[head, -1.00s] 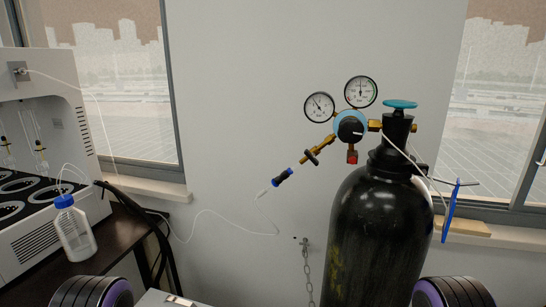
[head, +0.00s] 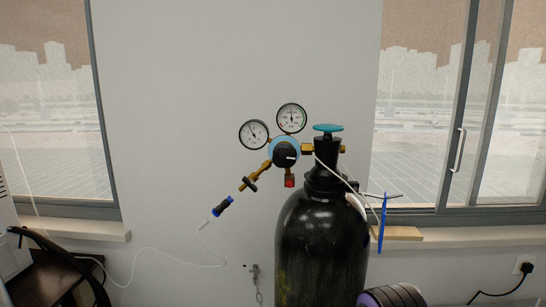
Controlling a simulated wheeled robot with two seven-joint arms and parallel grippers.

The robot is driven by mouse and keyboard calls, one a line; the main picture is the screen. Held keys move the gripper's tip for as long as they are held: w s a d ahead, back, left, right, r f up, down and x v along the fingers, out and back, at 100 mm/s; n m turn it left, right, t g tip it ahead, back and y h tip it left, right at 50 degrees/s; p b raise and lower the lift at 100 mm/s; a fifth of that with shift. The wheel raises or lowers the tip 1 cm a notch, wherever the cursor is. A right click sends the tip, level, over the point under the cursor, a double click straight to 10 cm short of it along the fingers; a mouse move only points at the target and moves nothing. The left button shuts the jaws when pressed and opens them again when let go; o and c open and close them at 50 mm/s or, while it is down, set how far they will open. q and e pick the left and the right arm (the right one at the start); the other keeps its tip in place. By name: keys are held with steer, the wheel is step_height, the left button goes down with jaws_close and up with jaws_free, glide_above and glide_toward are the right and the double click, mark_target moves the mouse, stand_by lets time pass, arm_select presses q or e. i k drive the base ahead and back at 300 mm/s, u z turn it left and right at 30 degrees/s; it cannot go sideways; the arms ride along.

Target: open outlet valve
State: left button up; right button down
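A black gas cylinder (head: 318,245) stands upright against the wall, with a teal handwheel (head: 328,127) on top. A brass regulator with a blue and black knob (head: 286,153) is fixed to its neck. Two round gauges, a left one (head: 253,134) and a right one (head: 291,118), sit above the knob. A brass outlet arm runs down left from the regulator and carries a small black outlet valve handle (head: 249,184). Below it a blue and black connector (head: 222,206) joins a thin white tube. Neither gripper is in view; only part of my arm shows at the bottom edge.
A dark bench (head: 48,277) with a white machine (head: 10,245) stands at the lower left. A chain (head: 257,280) hangs on the wall beside the cylinder. The wall left of the regulator is clear.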

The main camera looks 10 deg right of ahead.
mark_target(249, 183)
steer(key=k, duration=1)
steer(key=u, duration=1)
steer(key=i, duration=0.75)
steer(key=z, duration=1.5)
